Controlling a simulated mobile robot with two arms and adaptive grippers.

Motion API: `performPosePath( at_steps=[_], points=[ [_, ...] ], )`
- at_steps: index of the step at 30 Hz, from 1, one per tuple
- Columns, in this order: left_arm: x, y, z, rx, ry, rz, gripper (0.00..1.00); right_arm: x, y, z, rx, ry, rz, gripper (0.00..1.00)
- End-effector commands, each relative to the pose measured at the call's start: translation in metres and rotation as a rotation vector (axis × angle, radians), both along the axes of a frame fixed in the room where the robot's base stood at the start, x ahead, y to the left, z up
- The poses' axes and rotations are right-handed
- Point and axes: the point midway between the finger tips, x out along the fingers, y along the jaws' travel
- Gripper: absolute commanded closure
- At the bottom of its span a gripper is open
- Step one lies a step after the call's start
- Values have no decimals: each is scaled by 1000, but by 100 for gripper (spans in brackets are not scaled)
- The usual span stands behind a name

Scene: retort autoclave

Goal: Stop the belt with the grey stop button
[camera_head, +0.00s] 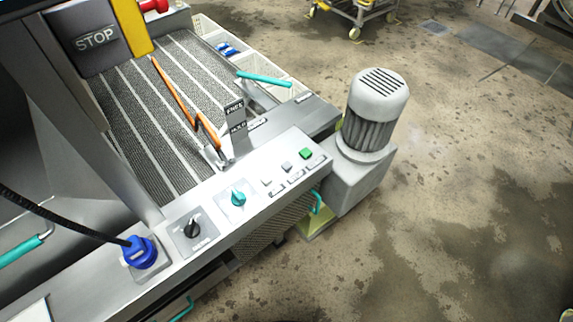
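The control panel (255,215) runs along the near side of the belt machine. At its right end a small grey button (287,167) sits just left of a green button (306,153). A smaller pale button or lamp (267,182) is to the left of the grey one. Small labels lie below them, too small to read. The ribbed dark belt (165,115) with light stripes lies behind the panel. One still picture does not show whether it runs. Neither of my grippers is in view, and nothing touches the buttons.
A teal knob (238,198), a black knob (192,229) and a blue plug (140,251) with a black cable sit left of the buttons. An orange lever (180,100) rises behind them. A grey motor (372,120) stands close to the right. Open stained floor (430,220) lies beyond.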

Motion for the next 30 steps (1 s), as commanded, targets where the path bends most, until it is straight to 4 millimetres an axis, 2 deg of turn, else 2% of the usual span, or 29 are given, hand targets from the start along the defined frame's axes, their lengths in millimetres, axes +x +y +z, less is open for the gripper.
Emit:
performPosePath(
  at_steps=[2,13,30],
  points=[
    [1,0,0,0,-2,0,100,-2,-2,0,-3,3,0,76],
    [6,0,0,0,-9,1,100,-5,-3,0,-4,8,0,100],
    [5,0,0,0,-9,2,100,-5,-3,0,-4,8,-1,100]
  ],
)
